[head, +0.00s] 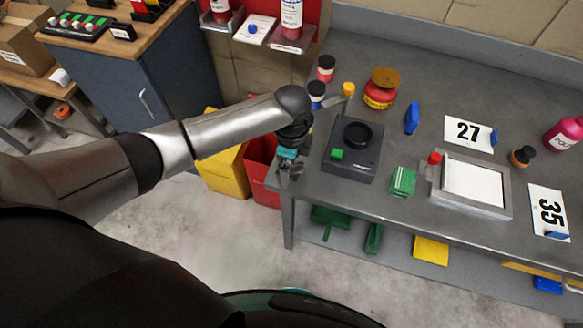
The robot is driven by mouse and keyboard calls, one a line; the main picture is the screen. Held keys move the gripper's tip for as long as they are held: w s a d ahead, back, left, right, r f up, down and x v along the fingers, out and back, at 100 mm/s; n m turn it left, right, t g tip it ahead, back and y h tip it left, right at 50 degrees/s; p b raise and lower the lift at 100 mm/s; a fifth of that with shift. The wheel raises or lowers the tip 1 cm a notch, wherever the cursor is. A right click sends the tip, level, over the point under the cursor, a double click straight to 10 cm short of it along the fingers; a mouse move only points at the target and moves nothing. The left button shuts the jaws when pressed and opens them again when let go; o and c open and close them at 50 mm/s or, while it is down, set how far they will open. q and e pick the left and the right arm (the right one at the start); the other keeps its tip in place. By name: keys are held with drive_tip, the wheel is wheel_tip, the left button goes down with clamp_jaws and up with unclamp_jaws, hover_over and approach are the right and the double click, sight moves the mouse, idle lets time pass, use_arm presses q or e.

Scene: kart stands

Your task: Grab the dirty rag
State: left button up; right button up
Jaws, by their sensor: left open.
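My left arm reaches in from the left. Its gripper (290,168) is open, points down and is at the left end of the grey table (315,200), above or beside the red bin (262,172); the exact height is unclear. I see nothing between its fingers. I cannot make out a dirty rag for certain. A small green block or folded cloth (402,181) lies on the table, and a flat yellow piece (431,250) lies on the lower shelf. The arm hides part of the bins. My right gripper is not in view.
A dark device with a round black top (352,150) stands near the table's left end. Behind it are small jars and a red pot (381,90). A yellow bin (224,170) stands beside the red one. A blue cabinet (155,80) is at upper left. The floor in front is clear.

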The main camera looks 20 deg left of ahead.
use_arm(q)
drive_tip(key=shift+f, duration=0.1)
drive_tip(key=c, duration=1.4)
